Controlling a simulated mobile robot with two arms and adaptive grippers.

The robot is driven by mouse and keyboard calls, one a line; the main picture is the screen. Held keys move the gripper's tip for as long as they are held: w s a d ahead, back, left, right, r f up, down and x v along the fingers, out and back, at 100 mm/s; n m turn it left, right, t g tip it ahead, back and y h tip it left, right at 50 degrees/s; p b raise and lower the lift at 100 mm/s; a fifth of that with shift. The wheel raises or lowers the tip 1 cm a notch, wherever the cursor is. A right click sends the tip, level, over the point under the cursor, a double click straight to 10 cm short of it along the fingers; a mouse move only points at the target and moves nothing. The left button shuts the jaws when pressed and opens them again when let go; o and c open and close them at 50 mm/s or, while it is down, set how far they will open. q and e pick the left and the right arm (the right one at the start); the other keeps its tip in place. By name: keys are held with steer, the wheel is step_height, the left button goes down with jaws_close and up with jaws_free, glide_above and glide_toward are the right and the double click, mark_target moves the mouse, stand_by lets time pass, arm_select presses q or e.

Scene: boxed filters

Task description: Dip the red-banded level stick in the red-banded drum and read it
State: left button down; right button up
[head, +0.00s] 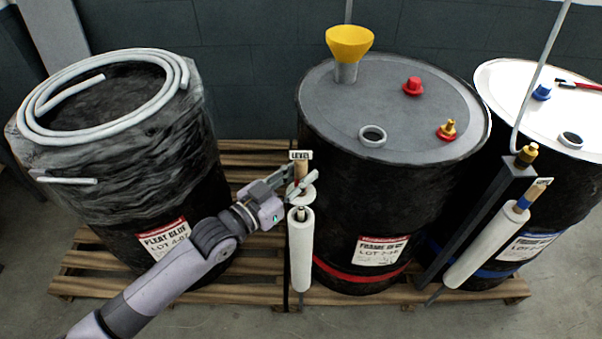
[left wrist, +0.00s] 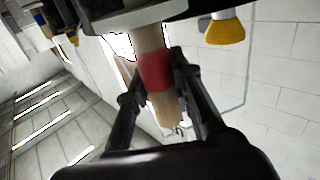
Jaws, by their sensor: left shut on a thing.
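The red-banded drum (head: 335,225) is the middle one, black with a grey lid, a red band low on its side and a white label. Its lid has an open round hole (head: 373,135) near the front. My left gripper (head: 299,182) is shut on the wooden handle of the red-banded level stick (head: 301,168), left of this drum. A "LEVEL" tag tops the handle and a white disc sits below the grip. The white tube (head: 301,250) stands upright directly below the disc. In the left wrist view the handle's red band (left wrist: 155,71) shows between the fingers.
A yellow funnel (head: 349,43), a red cap (head: 412,86) and a brass fitting (head: 447,130) stand on the drum's lid. A wrapped drum (head: 150,175) with coiled hose is at left. A blue-banded drum (head: 520,90), a dark post and another level stick (head: 522,203) are at right.

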arm_select(q)
steer(key=shift+r+p, duration=3.3)
steer(key=shift+r, duration=0.6)
step_height(320, 180, up, 8)
steer(key=p, duration=0.7)
step_height(320, 180, up, 8)
steer(key=shift+r, duration=0.1)
step_height(320, 180, up, 8)
